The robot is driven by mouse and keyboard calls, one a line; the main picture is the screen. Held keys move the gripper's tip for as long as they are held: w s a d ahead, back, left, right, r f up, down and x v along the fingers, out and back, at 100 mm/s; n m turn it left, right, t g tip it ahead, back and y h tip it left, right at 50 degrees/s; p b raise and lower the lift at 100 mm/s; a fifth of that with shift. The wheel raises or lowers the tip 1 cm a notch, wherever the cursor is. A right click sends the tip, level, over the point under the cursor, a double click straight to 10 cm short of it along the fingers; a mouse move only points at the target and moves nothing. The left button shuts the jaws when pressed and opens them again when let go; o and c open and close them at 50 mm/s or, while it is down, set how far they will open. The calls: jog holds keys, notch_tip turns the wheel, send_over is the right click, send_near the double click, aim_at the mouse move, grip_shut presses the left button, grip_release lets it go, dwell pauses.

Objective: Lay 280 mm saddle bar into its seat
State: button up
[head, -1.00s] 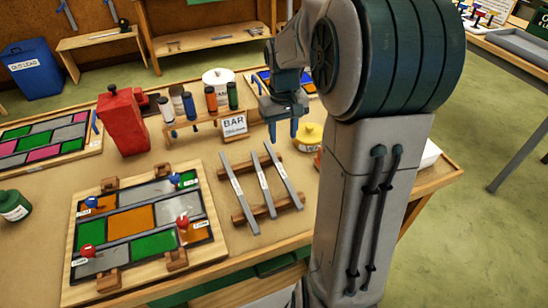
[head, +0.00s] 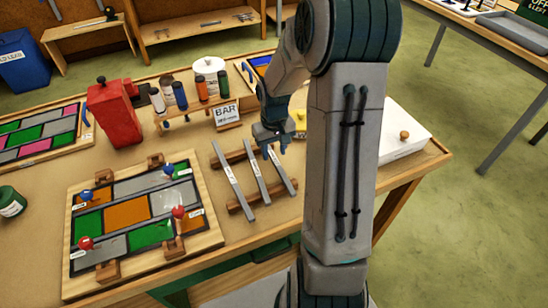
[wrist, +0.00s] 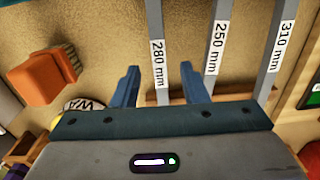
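The 280 mm saddle bar (wrist: 158,62) is a grey bar with a white label, the right-hand bar (head: 280,172) on the rack in the head view. My gripper (wrist: 158,84) is open, and this bar runs between its fingers in the wrist view. In the head view my gripper (head: 272,150) is low at that bar's far end; contact cannot be told. The leaded panel (head: 128,213) lies on a wooden board at the left, with notched wooden blocks (head: 174,249) at its near and far edges. Which blocks form the seat cannot be told.
The 250 mm bar (wrist: 216,62) and 310 mm bar (wrist: 276,62) lie beside it on the wooden rack (head: 234,207). A BAR sign (head: 226,115), a bottle rack (head: 190,112) and a red container (head: 115,115) stand behind. Coloured pins (head: 178,212) stand on the panel.

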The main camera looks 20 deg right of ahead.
jog(key=shift+f, duration=1.05)
grip_shut()
jog(key=shift+r, duration=0.1)
jog(key=shift+r, duration=0.1)
